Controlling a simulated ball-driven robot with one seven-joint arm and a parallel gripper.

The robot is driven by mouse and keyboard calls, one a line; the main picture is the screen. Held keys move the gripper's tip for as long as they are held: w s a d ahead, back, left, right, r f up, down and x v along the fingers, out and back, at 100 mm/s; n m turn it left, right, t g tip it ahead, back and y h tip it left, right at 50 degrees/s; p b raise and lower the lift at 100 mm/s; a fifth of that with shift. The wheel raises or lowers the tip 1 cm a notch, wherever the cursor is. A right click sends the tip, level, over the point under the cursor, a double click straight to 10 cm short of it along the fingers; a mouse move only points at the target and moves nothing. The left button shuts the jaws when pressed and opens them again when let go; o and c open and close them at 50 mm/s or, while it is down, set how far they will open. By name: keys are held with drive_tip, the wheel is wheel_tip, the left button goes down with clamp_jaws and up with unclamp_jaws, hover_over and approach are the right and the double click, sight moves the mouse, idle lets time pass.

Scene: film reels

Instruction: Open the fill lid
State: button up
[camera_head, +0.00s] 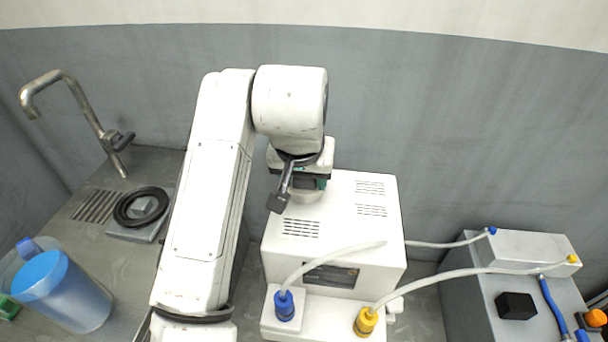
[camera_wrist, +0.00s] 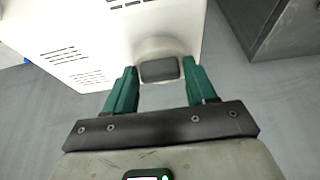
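The white machine (camera_head: 350,230) stands right of my arm, with vents on its top. A round white raised part (camera_head: 303,196), which looks like the fill lid, is on its top, mostly hidden below my gripper (camera_head: 310,183). In the wrist view the round white part (camera_wrist: 160,46) has a dark grey tab (camera_wrist: 160,70) facing me. My gripper (camera_wrist: 160,68) is open, its green fingers on either side of the tab with a narrow gap at each side. The lid looks closed. Whether either finger touches the tab is hard to tell.
Blue (camera_head: 284,306) and yellow (camera_head: 366,321) hose connectors sit at the machine's front. Their pale hoses run to a grey unit (camera_head: 470,290) at right. At left, a counter holds a tap (camera_head: 85,105), a black ring (camera_head: 141,207) and a blue jug (camera_head: 65,290). A grey wall stands behind.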

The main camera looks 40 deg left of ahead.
clamp_jaws()
idle(0.3)
drive_tip(key=shift+r+p, duration=0.2)
drive_tip(key=shift+p, duration=0.2)
